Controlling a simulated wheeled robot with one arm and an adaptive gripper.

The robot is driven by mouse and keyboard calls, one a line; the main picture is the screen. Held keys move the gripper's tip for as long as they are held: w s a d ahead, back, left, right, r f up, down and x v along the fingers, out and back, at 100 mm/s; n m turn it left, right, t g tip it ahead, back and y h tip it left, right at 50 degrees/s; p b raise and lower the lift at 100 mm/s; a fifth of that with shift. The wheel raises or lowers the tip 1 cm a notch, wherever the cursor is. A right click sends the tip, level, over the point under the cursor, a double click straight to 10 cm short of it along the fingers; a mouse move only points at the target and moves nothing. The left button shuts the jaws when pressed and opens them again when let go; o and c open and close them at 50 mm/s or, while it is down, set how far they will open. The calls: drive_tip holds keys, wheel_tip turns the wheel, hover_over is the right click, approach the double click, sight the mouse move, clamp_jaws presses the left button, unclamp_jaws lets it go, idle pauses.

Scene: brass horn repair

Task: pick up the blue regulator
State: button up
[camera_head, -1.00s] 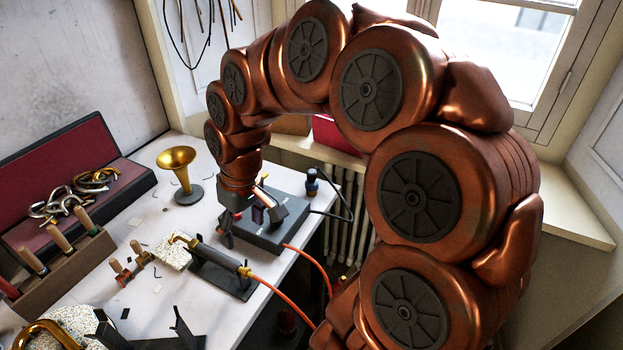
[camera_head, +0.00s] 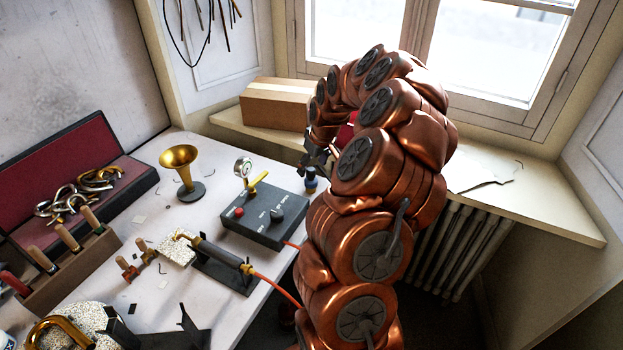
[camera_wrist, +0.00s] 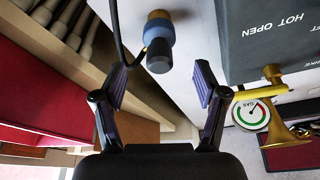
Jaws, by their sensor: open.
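The blue regulator (camera_head: 311,183) stands at the right edge of the white table, beside the grey control box, its top close under my gripper (camera_head: 317,158). In the wrist view the regulator (camera_wrist: 158,38) shows a blue middle, a dark end and a brass-coloured end, with a dark hose beside it. My gripper (camera_wrist: 161,80) is open and empty. In the wrist view the regulator lies just beyond the fingertips, about centred between them. I see no contact.
The grey control box (camera_head: 262,226) with a pressure gauge (camera_head: 243,167) and yellow lever stands left of the regulator. A brass horn bell (camera_head: 179,157) is farther left. The window sill holds a wooden box (camera_head: 275,105). A torch with an orange hose (camera_head: 277,289) lies in front.

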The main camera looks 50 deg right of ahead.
sight(309, 179)
drive_tip(key=shift+p+x, duration=0.4)
drive_tip(key=shift+x, duration=0.6)
drive_tip(key=shift+p+x, duration=0.95)
drive_tip(key=shift+x, duration=0.25)
drive_tip(key=shift+s+p+x, duration=0.1)
drive_tip(key=shift+p+x, duration=0.15)
drive_tip(key=shift+x, duration=0.4)
drive_tip(key=shift+s+p+x, duration=0.15)
drive_tip(key=shift+p+x, duration=0.05)
drive_tip(key=shift+x, duration=0.5)
drive_tip(key=c, duration=1.2)
